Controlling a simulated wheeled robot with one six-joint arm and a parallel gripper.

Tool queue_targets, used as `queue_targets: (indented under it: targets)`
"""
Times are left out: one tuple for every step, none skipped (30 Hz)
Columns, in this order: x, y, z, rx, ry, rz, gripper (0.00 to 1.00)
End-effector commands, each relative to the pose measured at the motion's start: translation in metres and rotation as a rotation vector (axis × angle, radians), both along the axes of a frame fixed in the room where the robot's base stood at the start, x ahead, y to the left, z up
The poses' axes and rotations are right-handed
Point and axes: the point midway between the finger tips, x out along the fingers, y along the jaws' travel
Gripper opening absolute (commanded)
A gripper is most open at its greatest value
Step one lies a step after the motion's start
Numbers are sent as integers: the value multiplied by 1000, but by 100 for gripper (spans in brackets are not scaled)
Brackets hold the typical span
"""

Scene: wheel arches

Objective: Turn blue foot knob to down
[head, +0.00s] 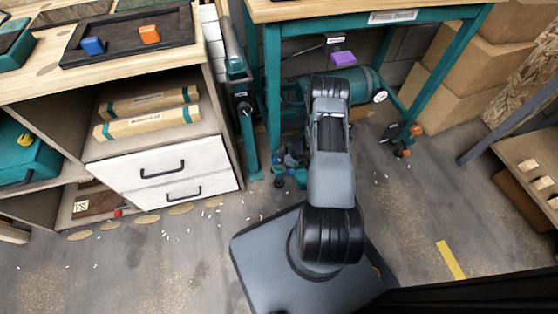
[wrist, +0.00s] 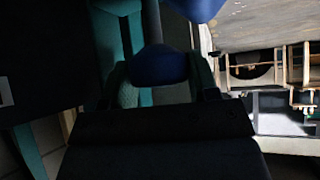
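The blue foot knob (wrist: 158,66) shows as a rounded blue shape in the middle of the wrist view, against a teal part. In the head view, small blue parts (head: 292,160) sit at the foot of the bench's left front leg, partly hidden by my arm. Another blue piece (wrist: 194,8) is cut by the top edge of the wrist view. The knob's up or down setting is unclear.
The teal bench (head: 272,95) stands over the foot, with orange knobs (head: 416,130) at its right foot. A teal cylinder (head: 362,86) lies under it. A drawer cabinet (head: 165,165) is at the left, cardboard boxes (head: 450,95) at the right. The floor between is mostly clear.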

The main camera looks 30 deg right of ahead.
Motion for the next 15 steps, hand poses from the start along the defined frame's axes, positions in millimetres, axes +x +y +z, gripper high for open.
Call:
queue_targets:
  targets:
    - [0, 0, 0, 0, 1, 1, 45]
    - [0, 0, 0, 0, 1, 1, 42]
    - [0, 0, 0, 0, 1, 1, 38]
    - [0, 0, 0, 0, 1, 1, 35]
    - [0, 0, 0, 0, 1, 1, 32]
    - [0, 0, 0, 1, 1, 0, 31]
    - [0, 0, 0, 0, 1, -1, 31]
    - [-1, 0, 0, 1, 1, -1, 31]
    - [-1, 0, 0, 1, 1, -4, 31]
    - [-1, 0, 0, 1, 1, -8, 31]
    - [-1, 0, 0, 1, 1, -13, 31]
    - [-1, 0, 1, 0, 1, -22, 31]
    - [-1, 0, 1, 2, 1, -31, 31]
    - [-1, 0, 1, 2, 1, -42, 31]
    - [-1, 0, 1, 2, 2, -62, 31]
